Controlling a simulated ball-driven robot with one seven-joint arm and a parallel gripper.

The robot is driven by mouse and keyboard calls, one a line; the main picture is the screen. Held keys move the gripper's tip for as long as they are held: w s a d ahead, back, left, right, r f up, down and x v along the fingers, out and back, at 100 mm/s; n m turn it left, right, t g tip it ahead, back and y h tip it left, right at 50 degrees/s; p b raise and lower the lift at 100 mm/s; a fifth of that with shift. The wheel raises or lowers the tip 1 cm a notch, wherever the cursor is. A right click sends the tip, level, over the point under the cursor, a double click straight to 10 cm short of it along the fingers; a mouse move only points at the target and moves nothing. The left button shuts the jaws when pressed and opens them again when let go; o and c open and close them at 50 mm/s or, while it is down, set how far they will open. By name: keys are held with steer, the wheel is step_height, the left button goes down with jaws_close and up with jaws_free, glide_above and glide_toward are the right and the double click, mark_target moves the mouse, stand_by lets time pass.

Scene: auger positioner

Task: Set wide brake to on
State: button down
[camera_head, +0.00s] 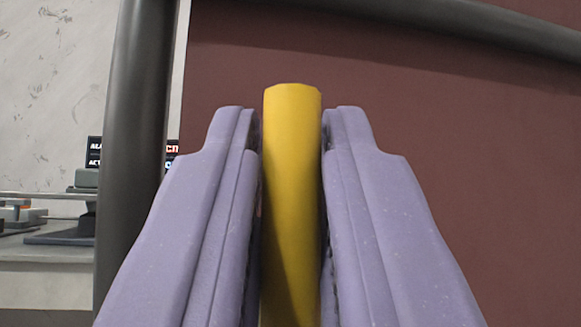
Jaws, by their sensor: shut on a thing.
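My gripper (291,150) has two purple fingers in the middle of the view. It is shut on a yellow upright bar (292,190), which looks like a lever handle and stands between the fingers with its top end a little above the fingertips. The lower part of the bar runs out of the bottom of the picture, so its base and any marking are hidden. I cannot tell from this view whether it is the wide brake or which setting it is in.
A dark red panel (480,150) fills the right and middle behind the bar. A dark grey tube frame (133,130) runs up the left and across the top right. At far left are a bench (40,275) with equipment and a small dark display (95,150).

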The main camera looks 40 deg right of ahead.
steer(key=shift+f, duration=0.1)
steer(key=c, duration=1.1)
jaws_free()
steer(key=shift+a, duration=0.1)
steer(key=shift+c, duration=0.2)
steer(key=v, duration=0.7)
steer(key=shift+s+a+f+p, duration=0.2)
steer(key=shift+a+f+p, duration=0.05)
steer(key=shift+p, duration=0.1)
